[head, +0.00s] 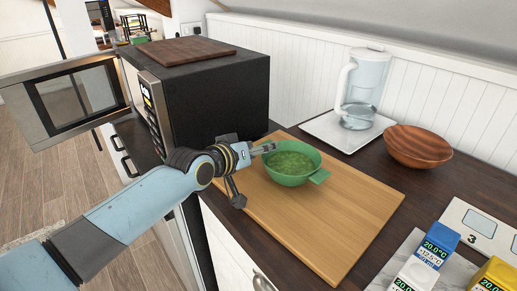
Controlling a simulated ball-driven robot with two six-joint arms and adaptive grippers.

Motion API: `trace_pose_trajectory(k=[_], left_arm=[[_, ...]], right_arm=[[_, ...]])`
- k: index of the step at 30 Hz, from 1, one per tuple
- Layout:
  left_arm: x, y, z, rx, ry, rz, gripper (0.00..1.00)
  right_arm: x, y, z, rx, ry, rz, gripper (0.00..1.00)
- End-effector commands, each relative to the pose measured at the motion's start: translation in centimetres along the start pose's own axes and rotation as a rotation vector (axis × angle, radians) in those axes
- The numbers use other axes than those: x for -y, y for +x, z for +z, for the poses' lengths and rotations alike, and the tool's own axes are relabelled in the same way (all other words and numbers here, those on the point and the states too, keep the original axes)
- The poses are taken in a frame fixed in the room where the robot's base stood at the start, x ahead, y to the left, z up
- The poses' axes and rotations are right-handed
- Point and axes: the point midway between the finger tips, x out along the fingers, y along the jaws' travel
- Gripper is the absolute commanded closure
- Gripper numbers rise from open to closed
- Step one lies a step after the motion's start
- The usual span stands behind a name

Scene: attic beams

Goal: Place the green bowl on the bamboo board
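The green bowl (292,178) stands upright on the bamboo board (335,225), toward its back left part. A stubby handle sticks out at its front right. Its inside looks speckled green. My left gripper (252,173) is at the bowl's left side. One grey finger reaches to the bowl's left rim, overlapping it in the view; whether they touch is unclear. The other dark finger hangs apart, lower and nearer, over the board's left edge. The gripper looks open. My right gripper is not in view.
A black microwave (215,95) with its door (80,92) swung open stands left, a dark board (180,50) on top. Labelled blocks (437,243) stand front right.

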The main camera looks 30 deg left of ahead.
Motion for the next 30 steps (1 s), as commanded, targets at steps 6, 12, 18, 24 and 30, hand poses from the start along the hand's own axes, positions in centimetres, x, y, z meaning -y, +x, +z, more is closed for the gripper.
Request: trace_pose_trajectory(k=[6,12,18,24,30], left_arm=[[0.0,-0.4,0.0,0.001,0.001,-0.001,0.43],[0.0,-3.8,0.0,0.003,0.003,-0.001,0.43],[0.0,-8.4,0.0,0.003,0.004,-0.001,0.43],[0.0,-11.3,0.0,0.002,0.003,-0.001,0.43],[0.0,-12.1,0.0,0.000,0.000,0.000,0.43]], right_arm=[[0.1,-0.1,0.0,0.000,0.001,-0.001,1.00],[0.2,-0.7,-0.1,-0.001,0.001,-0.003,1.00],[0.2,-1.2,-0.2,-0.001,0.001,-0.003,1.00],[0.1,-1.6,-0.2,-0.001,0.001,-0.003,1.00],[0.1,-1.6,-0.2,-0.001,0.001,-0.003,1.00]])
